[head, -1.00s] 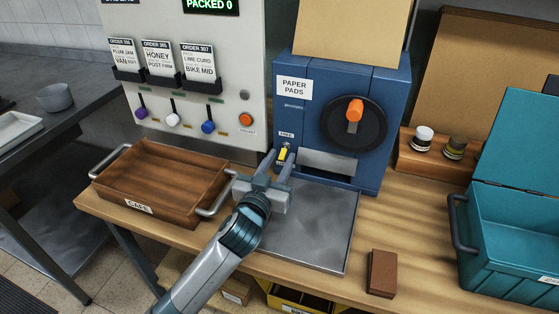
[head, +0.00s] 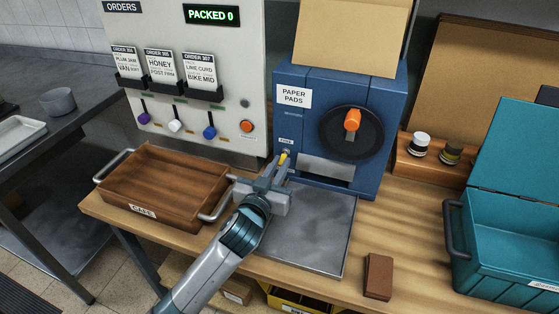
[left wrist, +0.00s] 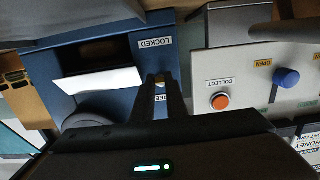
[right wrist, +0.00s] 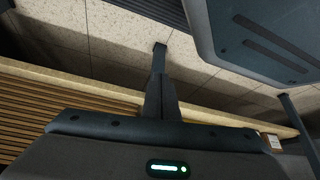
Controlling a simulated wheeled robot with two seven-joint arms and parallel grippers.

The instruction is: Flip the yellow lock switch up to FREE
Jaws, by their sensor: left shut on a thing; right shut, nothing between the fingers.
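The yellow lock switch (head: 284,157) is on the front of the blue paper pads machine (head: 300,135), below a small FREE label (head: 286,140). My left gripper (head: 281,167) is shut on the switch, and the fingers hide most of it. In the left wrist view, turned upside down, a bit of yellow (left wrist: 160,79) shows at the fingertips. It lies between the LOCKED label (left wrist: 155,42) and the partly covered FREE label (left wrist: 160,98). Which way the switch tilts is hard to tell. My right gripper (right wrist: 160,47) is shut and empty, away from the machine.
A wooden CAFE tray (head: 143,210) with metal handles stands left of my left gripper. A grey metal plate (head: 320,240) lies before the machine. An orange knob (head: 352,119), a brown block (head: 379,277), two jars and a teal box (head: 510,250) are to the right.

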